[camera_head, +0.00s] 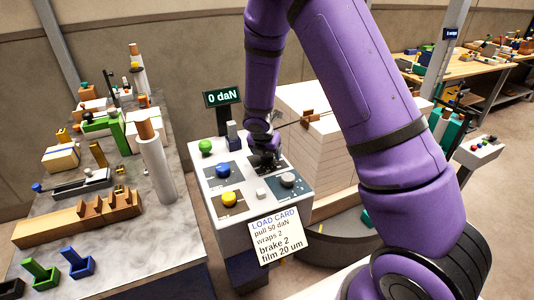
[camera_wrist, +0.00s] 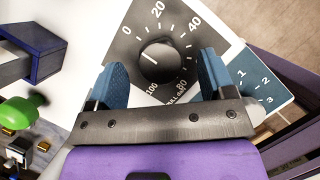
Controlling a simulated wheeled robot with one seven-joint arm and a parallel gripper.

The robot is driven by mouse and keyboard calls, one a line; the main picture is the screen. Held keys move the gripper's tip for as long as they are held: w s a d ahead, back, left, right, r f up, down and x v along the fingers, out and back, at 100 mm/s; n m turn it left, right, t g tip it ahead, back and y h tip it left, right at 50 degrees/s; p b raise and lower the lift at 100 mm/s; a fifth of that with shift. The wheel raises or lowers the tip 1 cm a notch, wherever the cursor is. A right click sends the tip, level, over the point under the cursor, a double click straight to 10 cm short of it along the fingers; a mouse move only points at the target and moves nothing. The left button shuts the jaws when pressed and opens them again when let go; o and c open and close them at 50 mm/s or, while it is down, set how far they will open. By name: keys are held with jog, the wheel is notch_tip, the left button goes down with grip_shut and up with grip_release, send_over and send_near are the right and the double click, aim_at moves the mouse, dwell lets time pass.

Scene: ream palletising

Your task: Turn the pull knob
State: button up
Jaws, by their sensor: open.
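The pull knob (camera_wrist: 161,63) is black and round, on a dark dial plate numbered from 0 to 100, in the wrist view. Its white mark is on its left side, toward the 0 side. My gripper (camera_wrist: 164,77) is open, its two blue-padded fingers on either side of the knob with gaps to both. I cannot tell how far above the panel the fingertips are. In the head view my gripper (camera_head: 265,160) is over the back right of the control panel (camera_head: 252,207) and hides the knob. The display (camera_head: 222,97) reads 0 daN.
A load card (camera_head: 276,236) reads pull 50 daN. A cluttered table (camera_head: 165,230) stands left; a white stack (camera_head: 325,150) stands behind right.

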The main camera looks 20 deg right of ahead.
jog(key=shift+w+d+f, duration=0.2)
jog(key=shift+f, duration=0.3)
jog(key=shift+c, duration=0.4)
jog(key=c, duration=0.8)
jog(key=shift+c, duration=0.2)
